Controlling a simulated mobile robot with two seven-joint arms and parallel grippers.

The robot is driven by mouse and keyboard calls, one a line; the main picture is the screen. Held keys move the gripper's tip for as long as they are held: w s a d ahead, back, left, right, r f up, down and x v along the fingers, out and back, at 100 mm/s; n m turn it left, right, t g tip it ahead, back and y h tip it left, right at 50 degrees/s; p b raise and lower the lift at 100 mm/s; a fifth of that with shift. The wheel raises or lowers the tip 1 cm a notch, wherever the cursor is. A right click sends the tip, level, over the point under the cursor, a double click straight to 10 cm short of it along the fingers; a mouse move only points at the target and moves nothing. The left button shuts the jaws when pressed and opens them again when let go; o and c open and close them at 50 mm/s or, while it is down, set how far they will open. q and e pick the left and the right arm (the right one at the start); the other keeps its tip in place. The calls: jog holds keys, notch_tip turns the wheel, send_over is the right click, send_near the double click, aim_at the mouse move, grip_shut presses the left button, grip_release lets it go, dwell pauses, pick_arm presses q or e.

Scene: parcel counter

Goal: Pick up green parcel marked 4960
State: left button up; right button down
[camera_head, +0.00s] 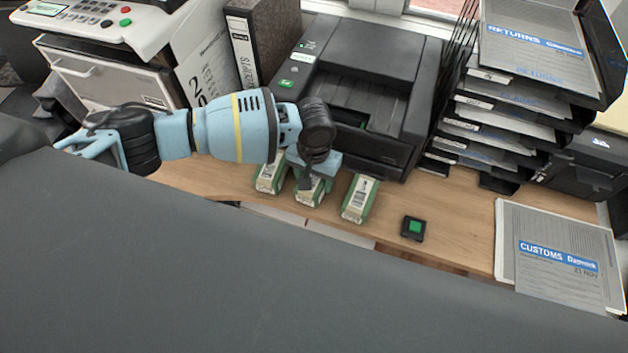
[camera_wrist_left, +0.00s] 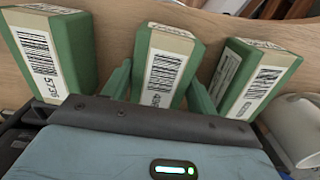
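Three green parcels with white barcode labels stand in a row on the wooden counter. The middle parcel (camera_head: 309,196) is under my left gripper (camera_head: 312,178), which hides part of it. In the left wrist view this middle parcel (camera_wrist_left: 167,62) lies between the two green-looking fingers, one on each side; its number is small and looks like 4960. The fingers look apart, with no clear grip on it. The other side parcel (camera_wrist_left: 250,80) has a number too small to read. My right gripper is not in view.
A black printer (camera_head: 365,85) stands behind the parcels. A small black box with a green button (camera_head: 413,228) is to their right. Customs papers (camera_head: 560,255) lie farther right, below a black tray stack (camera_head: 510,120).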

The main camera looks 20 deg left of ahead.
aim_at(315, 180)
pick_arm(q)
jog(key=c, duration=0.6)
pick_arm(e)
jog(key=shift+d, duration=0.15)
pick_arm(q)
jog(key=shift+r, duration=0.1)
